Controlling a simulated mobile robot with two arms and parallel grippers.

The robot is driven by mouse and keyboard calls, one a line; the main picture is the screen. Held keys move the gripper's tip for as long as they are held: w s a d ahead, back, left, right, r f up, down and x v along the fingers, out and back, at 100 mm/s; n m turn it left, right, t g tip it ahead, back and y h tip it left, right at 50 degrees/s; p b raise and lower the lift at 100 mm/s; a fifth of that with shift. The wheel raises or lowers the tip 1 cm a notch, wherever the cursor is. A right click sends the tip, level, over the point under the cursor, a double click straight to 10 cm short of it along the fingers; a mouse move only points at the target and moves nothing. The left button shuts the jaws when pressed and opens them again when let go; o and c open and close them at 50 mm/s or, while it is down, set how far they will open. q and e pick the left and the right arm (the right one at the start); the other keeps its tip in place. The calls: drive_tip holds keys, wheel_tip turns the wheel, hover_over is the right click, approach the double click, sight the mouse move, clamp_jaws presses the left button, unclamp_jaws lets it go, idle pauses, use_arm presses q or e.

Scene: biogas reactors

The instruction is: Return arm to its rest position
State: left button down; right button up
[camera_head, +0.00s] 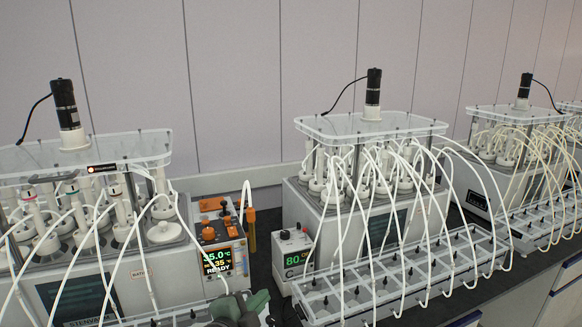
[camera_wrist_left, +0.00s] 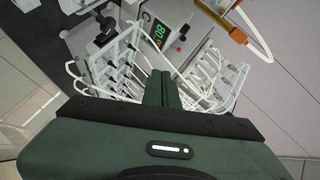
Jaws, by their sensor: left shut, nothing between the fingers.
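My left gripper (camera_head: 252,302) shows at the bottom edge of the head view as a dark green shape, in front of the control box of the left reactor. Most of it and its arm are cut off by the frame. In the left wrist view, its two green fingers (camera_wrist_left: 158,78) are together with nothing between them. They point toward the reactor equipment, and I cannot tell their exact distance from it. My right gripper is not in view.
Reactors with white tubes stand in a row on a dark bench; the middle one (camera_head: 372,125) has a tube rack (camera_head: 400,275) in front. A control box (camera_head: 222,256) reads READY, and a smaller box (camera_head: 293,250) shows 80. The wall behind is plain.

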use_arm(q)
drive_tip(key=s+a+f+n+g+y, duration=0.25)
drive_tip(key=s+a+f+n, duration=0.3)
drive_tip(key=s, duration=0.55)
drive_tip(key=s+a+f+n+g+y, duration=0.1)
drive_tip(key=s+a+f+n+g, duration=0.5)
drive_tip(key=s, duration=0.6)
drive_tip(key=s+a+f+n+g+y, duration=0.2)
drive_tip(key=s+a+f+n, duration=0.15)
drive_tip(key=s+f, duration=0.6)
drive_tip(key=s+f+g+b, duration=0.1)
drive_tip(key=s+f, duration=0.1)
drive_tip(key=f, duration=1.2)
drive_tip(key=s+f+b, duration=0.1)
drive_tip(key=s+f, duration=0.1)
drive_tip(key=f, duration=1.3)
drive_tip(key=s+a+f+g+b, duration=0.1)
drive_tip(key=s+a+f, duration=0.1)
drive_tip(key=s+f, duration=1.3)
drive_tip(key=shift+s+f+b, duration=0.2)
drive_tip(key=shift+s+b, duration=0.2)
drive_tip(key=shift+s, duration=0.05)
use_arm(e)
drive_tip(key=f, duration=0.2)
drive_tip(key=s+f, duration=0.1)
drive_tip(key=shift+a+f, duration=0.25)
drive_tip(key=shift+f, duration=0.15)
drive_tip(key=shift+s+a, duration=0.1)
